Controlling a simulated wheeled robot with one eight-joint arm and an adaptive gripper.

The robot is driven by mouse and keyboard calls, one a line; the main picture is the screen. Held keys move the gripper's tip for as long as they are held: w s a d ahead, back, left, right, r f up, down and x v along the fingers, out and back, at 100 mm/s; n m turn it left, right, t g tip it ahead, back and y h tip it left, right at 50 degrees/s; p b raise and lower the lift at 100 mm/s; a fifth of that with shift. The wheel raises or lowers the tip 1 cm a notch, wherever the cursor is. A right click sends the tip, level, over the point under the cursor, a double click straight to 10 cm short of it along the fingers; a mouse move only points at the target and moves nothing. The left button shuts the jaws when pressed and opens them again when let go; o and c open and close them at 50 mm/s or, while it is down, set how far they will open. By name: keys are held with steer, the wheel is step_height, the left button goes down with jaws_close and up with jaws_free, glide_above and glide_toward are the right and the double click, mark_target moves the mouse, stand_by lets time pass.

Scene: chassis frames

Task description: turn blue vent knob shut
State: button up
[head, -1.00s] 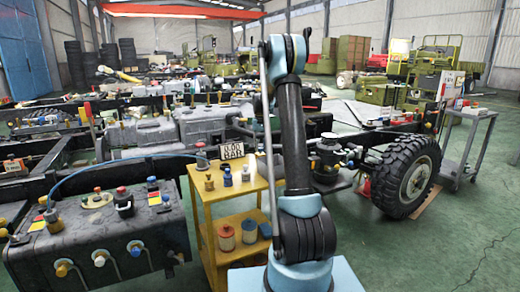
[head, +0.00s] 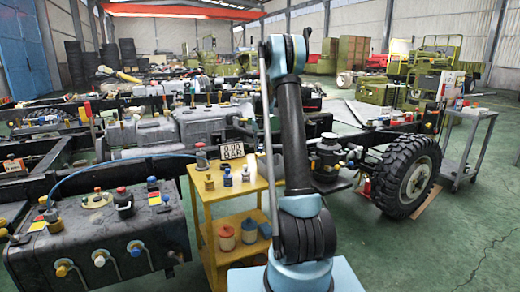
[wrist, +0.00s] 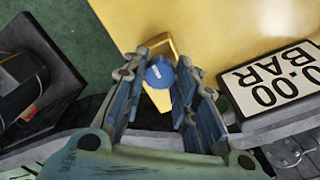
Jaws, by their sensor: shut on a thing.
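The blue vent knob (wrist: 160,72) shows in the wrist view as a round blue cap with a small white mark. It sits in front of a yellow-orange block at the edge of a yellow surface. My gripper (wrist: 168,62) is shut on the knob, with one blue-grey finger on each side of it. The finger pads hide part of what lies under the knob. In the head view my arm rises in the middle and hides the gripper. I cannot make out the held knob there.
The BAR sign (wrist: 277,88) stands close to the right finger; it also shows in the head view (head: 232,149). A yellow cart (head: 204,243) holds several small fittings. A dark tank (head: 98,240) stands left and a wheel (head: 405,178) right. Green floor is clear at far right.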

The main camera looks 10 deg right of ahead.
mark_target(261, 148)
steer(key=o, duration=1.1)
step_height(261, 148, up, 12)
steer(key=shift+f, duration=0.1)
